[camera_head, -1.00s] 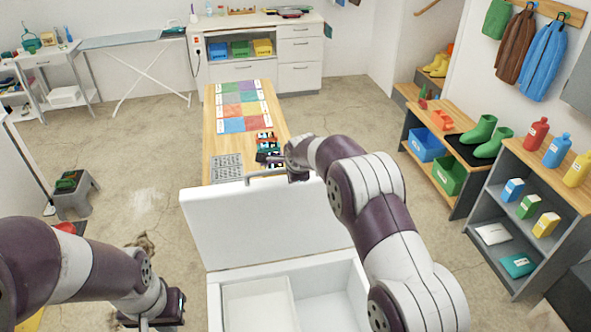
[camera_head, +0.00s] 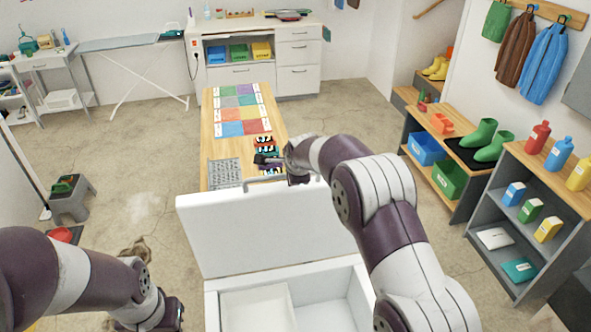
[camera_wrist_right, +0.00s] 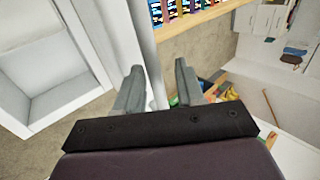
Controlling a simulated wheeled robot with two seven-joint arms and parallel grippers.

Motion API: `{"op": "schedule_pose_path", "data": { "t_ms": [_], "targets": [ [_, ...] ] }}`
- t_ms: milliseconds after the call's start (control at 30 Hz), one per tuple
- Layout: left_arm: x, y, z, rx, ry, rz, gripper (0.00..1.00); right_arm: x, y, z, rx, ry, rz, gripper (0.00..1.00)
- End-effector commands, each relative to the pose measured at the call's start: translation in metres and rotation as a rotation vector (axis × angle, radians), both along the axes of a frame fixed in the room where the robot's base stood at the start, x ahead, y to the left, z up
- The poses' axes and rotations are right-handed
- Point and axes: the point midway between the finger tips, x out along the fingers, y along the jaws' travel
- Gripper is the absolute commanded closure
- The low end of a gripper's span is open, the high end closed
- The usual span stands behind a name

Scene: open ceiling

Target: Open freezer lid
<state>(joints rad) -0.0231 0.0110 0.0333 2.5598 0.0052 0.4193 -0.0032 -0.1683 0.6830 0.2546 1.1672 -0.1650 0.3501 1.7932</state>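The white freezer (camera_head: 210,302) stands at the bottom centre of the head view. Its lid (camera_head: 262,235) is raised to a steep angle, and the inside, with a white inner compartment (camera_head: 258,312), is exposed. The lid's grey handle (camera_head: 262,181) is on its upper edge. My right gripper (camera_head: 282,160) is at that edge, beside the handle. In the right wrist view, my right gripper's fingers (camera_wrist_right: 158,85) are apart, with a pale lid strip (camera_wrist_right: 143,35) running between them. My left gripper (camera_head: 172,316) is low at the left, apart from the freezer, its fingertips unclear.
A wooden table (camera_head: 211,140) with coloured squares and a grey grid stands behind the lid. Shelves with bottles (camera_head: 515,225) and a boot rack (camera_head: 440,170) line the right. Floor between stool and table is mostly clear.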

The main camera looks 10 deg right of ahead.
Motion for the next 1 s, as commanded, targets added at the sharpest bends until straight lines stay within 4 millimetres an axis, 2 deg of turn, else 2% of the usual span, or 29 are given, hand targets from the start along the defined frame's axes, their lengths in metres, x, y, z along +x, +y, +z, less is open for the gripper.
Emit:
{"op": "schedule_pose_path", "data": {
  "t_ms": [33,200,400,500,867,967,1000],
  "targets": [
    [0.000,0.000,-0.013,0.000,0.000,0.000,1.00,-0.007,0.000,0.004,0.000,-0.005,0.000,0.62],
    [0.000,0.000,-0.034,0.000,0.000,0.000,1.00,-0.034,-0.003,0.036,0.001,-0.008,0.001,0.62],
    [0.000,0.000,-0.048,0.000,0.000,0.000,1.00,-0.060,-0.005,0.070,0.001,-0.007,0.000,0.62],
    [0.000,0.000,-0.049,0.000,0.000,0.000,1.00,-0.066,-0.005,0.078,0.001,-0.007,0.000,0.62],
    [0.000,0.000,-0.048,0.000,0.000,0.000,1.00,-0.068,-0.005,0.082,-0.013,-0.007,0.016,0.62],
    [0.000,0.000,-0.048,0.000,0.000,0.000,1.00,-0.067,-0.005,0.082,-0.114,-0.020,0.141,0.62],
    [0.000,0.000,-0.049,0.000,0.000,0.000,1.00,-0.072,-0.005,0.071,-0.187,-0.005,0.236,0.62]
  ]
}}
